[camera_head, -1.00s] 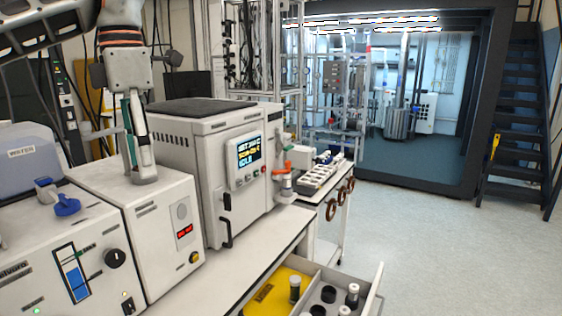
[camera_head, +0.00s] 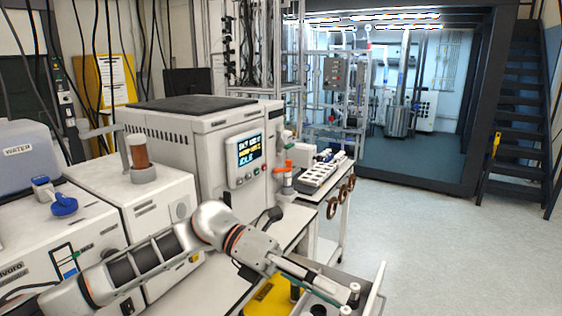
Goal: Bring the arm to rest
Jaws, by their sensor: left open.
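My left arm comes in from the lower left and reaches across the front of the white machines. Its gripper (camera_head: 325,285) is open, pointing right and slightly down over the open drawer (camera_head: 374,289). From this angle the fingers look close together, and I see nothing held between them. They overlap the capped vials (camera_head: 354,290) in the picture; I cannot tell whether they touch. A tube with reddish-brown contents (camera_head: 139,151) stands upright in a round holder on the white unit, well away from the gripper. My right gripper is not in view.
The oven-like reactor (camera_head: 190,145) with a lit display stands behind my arm. A yellow mat (camera_head: 268,298) lies in the drawer, partly hidden. A cart (camera_head: 328,195) with a rack stands beyond the bench. The floor at right is clear.

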